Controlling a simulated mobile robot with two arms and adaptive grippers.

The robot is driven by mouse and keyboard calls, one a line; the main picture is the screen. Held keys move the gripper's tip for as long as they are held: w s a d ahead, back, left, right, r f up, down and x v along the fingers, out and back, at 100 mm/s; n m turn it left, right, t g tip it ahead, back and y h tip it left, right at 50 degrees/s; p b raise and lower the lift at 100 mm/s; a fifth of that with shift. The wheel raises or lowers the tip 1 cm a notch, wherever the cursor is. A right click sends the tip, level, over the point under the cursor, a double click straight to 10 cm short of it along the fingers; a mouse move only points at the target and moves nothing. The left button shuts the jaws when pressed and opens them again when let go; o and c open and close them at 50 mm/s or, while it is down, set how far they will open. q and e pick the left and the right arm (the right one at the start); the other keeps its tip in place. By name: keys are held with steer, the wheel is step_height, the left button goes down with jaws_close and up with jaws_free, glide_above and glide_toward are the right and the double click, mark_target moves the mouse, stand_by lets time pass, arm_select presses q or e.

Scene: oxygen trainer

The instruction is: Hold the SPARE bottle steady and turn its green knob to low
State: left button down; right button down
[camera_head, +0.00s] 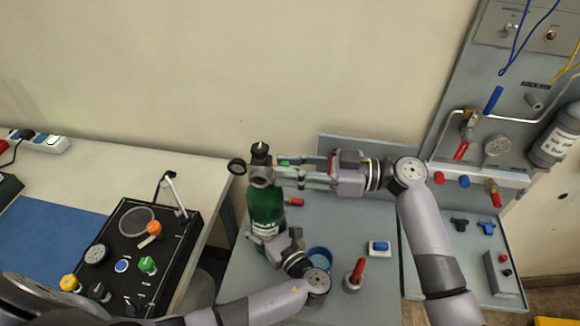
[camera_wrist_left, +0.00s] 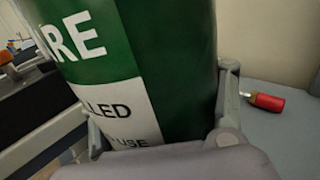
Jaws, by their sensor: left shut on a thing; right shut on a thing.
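The green SPARE bottle (camera_head: 265,207) stands upright on the grey table, with a metal valve and round gauge (camera_head: 237,166) on top. My left gripper (camera_head: 272,240) is shut around its lower body. In the left wrist view the bottle (camera_wrist_left: 175,60) fills the picture, with "RE" on its green side and a white label, and the fingers lie on both sides of it. My right gripper (camera_head: 282,174) comes in from the right and is shut at the valve. A bit of the green knob (camera_head: 284,162) shows at its fingertips; the knob's setting is hidden.
A red-handled tool (camera_head: 355,274), a blue round dish (camera_head: 319,255) and a blue-button box (camera_head: 379,248) stand right of the bottle. A small red-handled thing (camera_head: 295,202) lies behind it. A black control box (camera_head: 131,258) stands left; a pipe panel (camera_head: 490,110) rises right.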

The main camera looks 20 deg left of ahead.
steer(key=shift+w+f+m, duration=0.1)
steer(key=shift+w+m, duration=0.05)
steer(key=shift+m, duration=3.6)
steer(key=shift+w+f+m, duration=0.1)
steer(key=shift+w+m, duration=0.05)
steer(key=shift+m, duration=3.6)
steer(key=c, duration=1.3)
jaws_free()
steer(key=v, duration=1.2)
